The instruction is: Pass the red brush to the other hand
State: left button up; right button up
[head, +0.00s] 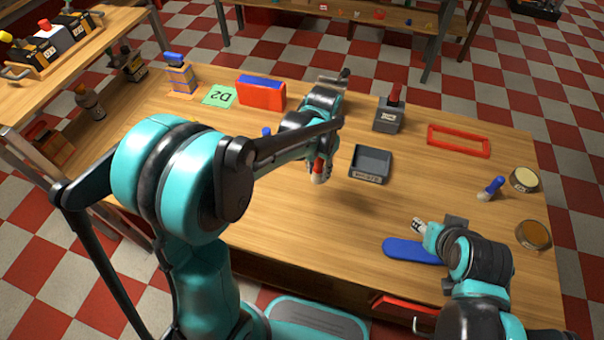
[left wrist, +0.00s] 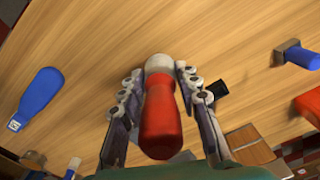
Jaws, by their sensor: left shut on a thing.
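The red brush (head: 319,168) is held in my left gripper (head: 320,160) above the middle of the table, its pale end pointing down. In the left wrist view the red brush (left wrist: 161,120) lies between the two fingers of my left gripper (left wrist: 158,88), which are closed along its sides. Its round whitish end shows at the fingertips. My right gripper (head: 418,227) is low at the right front, beside a blue flat piece (head: 402,249) and apart from the brush. Its fingers are too small to tell open from shut.
A dark open tray (head: 371,164) stands just right of the left gripper. Behind are a red and blue box (head: 261,93), a grey block with a red handle (head: 390,114) and a red frame (head: 458,141). A blue-handled brush (head: 492,187) and two round tins (head: 533,235) are at right.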

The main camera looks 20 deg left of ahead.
pick_arm(q)
jog(key=w+d+r+m, duration=0.2)
jog(key=d+r+m, duration=0.2)
jog(key=d+r, duration=0.15)
jog(key=w+d+f+m, duration=0.4)
jog(key=w+f+m, duration=0.1)
jog(key=s+a+r+n, duration=0.6)
jog(key=s+r+n, duration=0.15)
jog(key=r, duration=0.35)
jog(key=w+d+n, duration=0.5)
jog(key=w+d, duration=0.3)
jog(key=w, duration=0.2)
jog(key=s+a+f+m, duration=0.2)
jog(key=f+m, duration=0.3)
jog(key=m, duration=0.3)
jog(key=s+a+f+m, duration=0.1)
jog(key=a+f+m, duration=0.1)
jog(key=f+m, duration=0.4)
jog(key=shift+s+a+f+m, duration=0.15)
jog(key=shift+s+f+m, duration=0.2)
jog(key=shift+m, duration=1.3)
